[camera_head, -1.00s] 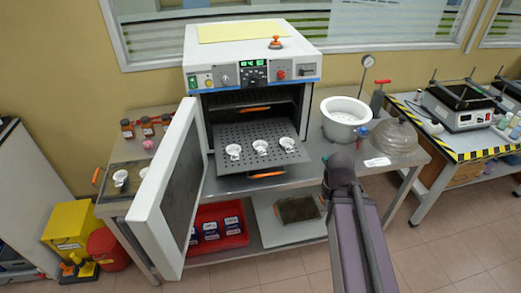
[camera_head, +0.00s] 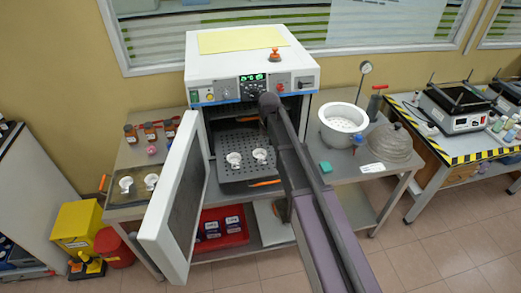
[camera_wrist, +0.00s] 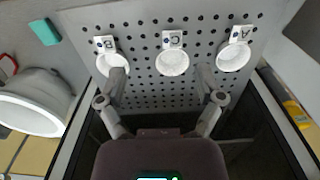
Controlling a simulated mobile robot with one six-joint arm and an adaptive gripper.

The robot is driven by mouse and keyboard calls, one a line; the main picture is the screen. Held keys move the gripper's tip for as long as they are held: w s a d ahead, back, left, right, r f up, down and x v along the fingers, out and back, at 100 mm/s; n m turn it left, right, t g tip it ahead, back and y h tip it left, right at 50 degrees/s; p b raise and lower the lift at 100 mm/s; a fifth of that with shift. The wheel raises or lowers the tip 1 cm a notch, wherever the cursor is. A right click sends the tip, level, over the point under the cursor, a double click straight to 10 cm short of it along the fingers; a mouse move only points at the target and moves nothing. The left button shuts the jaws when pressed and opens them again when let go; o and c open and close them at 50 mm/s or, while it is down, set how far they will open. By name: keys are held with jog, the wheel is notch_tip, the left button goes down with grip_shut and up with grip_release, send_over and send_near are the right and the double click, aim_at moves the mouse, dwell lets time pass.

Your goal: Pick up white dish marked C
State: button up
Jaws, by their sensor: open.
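Three white dishes stand on the perforated oven tray (camera_wrist: 215,98). In the wrist view the middle dish (camera_wrist: 172,62) has a tag that looks like C, though it is small. The left dish (camera_wrist: 88,66) has a tag like B and the right dish (camera_wrist: 233,57) a tag like A. My gripper (camera_wrist: 161,78) is open and empty, its fingers spread either side of the middle dish's line. The left finger overlaps the left dish's edge in the picture. The head view shows two tray dishes (camera_head: 234,160); my arm hides the third and the gripper's fingers.
The oven (camera_head: 245,62) has its door (camera_head: 178,200) swung open on the left. A white pot (camera_head: 342,124) and a teal block (camera_head: 326,167) are right of it. Two more small dishes (camera_head: 126,184) stand on the left of the bench. A red bin (camera_head: 222,236) sits below.

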aim_at(262, 162)
jog(key=shift+w+a+r, duration=0.2)
jog(key=shift+w+a, duration=0.25)
jog(key=shift+a, duration=0.15)
jog(key=shift+w+a+r, duration=0.2)
jog(key=shift+w+a, duration=0.2)
jog(key=shift+a, duration=0.2)
notch_tip(262, 162, down, 9)
jog(key=b, duration=0.8)
jog(key=shift+r, duration=0.2)
jog(key=shift+f+b, duration=0.1)
jog(key=shift+b, duration=0.2)
jog(key=f+b, duration=0.2)
jog(key=f, duration=0.1)
jog(key=shift+w+b, duration=0.3)
jog(key=shift+b, duration=0.1)
jog(key=shift+f+b, duration=1)
jog(key=shift+b, duration=0.1)
